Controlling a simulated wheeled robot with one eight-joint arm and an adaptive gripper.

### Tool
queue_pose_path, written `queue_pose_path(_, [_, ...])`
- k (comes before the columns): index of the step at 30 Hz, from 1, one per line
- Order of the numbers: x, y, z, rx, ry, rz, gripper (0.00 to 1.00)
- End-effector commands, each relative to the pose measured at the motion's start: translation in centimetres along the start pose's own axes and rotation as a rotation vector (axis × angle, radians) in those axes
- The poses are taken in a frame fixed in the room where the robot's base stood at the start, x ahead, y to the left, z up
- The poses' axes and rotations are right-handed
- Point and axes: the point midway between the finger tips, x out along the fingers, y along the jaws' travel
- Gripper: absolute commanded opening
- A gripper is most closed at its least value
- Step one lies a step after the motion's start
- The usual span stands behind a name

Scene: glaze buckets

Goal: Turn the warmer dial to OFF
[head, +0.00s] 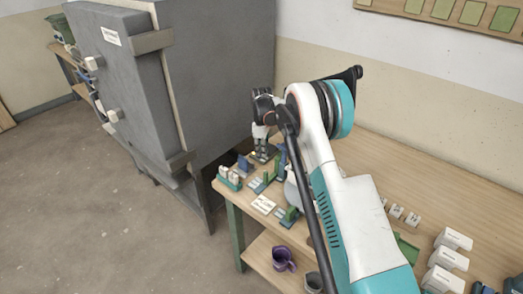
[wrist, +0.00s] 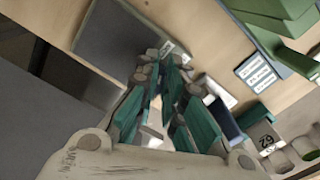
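My gripper (head: 262,148) points down over the far left end of the wooden table, next to the big grey kiln-like cabinet. In the wrist view my gripper (wrist: 160,68) shows teal-padded fingers with a narrow gap between them; whether anything is held at the tips is hidden. A dark grey flat-topped box (wrist: 108,42) with a small white label lies just beyond the fingertips; I cannot tell if it is the warmer. I cannot make out the dial or its setting in either view.
Around the gripper stand blue and green holders and white label cards (head: 264,204). The grey cabinet (head: 225,80) rises close on the left. White boxes (head: 443,281) stand at the table's near right. A purple jug (head: 284,259) sits on the lower shelf. The floor at left is clear.

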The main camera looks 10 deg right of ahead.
Motion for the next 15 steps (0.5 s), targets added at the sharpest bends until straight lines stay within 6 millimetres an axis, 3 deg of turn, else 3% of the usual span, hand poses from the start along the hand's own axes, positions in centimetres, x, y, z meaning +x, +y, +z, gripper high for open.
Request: queue_pose_path(15, [-0.02, -0.1, -0.01, 0.128, 0.0, 0.001, 0.0])
